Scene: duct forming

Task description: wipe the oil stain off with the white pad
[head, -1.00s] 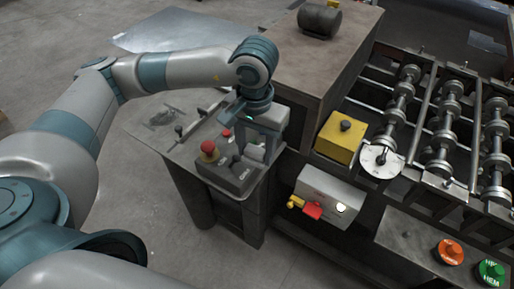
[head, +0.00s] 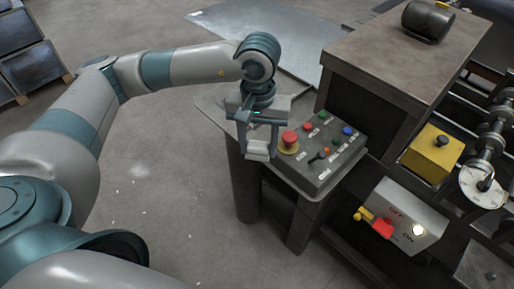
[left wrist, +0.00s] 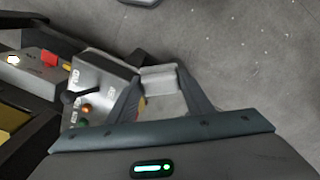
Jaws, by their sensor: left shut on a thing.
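My left gripper (head: 258,148) is shut on the white pad (head: 257,153), a pale block between its fingers. In the head view it hangs in front of the left end of a grey side table (head: 212,108), left of the control box. The left wrist view shows the pad (left wrist: 159,79) between the fingers, with grey floor beyond it and the control box beside it. I cannot make out the oil stain; the arm and gripper cover much of the side table. My right gripper is not in view.
The control box (head: 322,160) with a red mushroom button (head: 289,139) is close to the gripper's right. A brown-topped cabinet (head: 385,55), yellow block (head: 432,152) and grey switch box (head: 404,218) stand further right. Open floor (head: 165,225) lies left.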

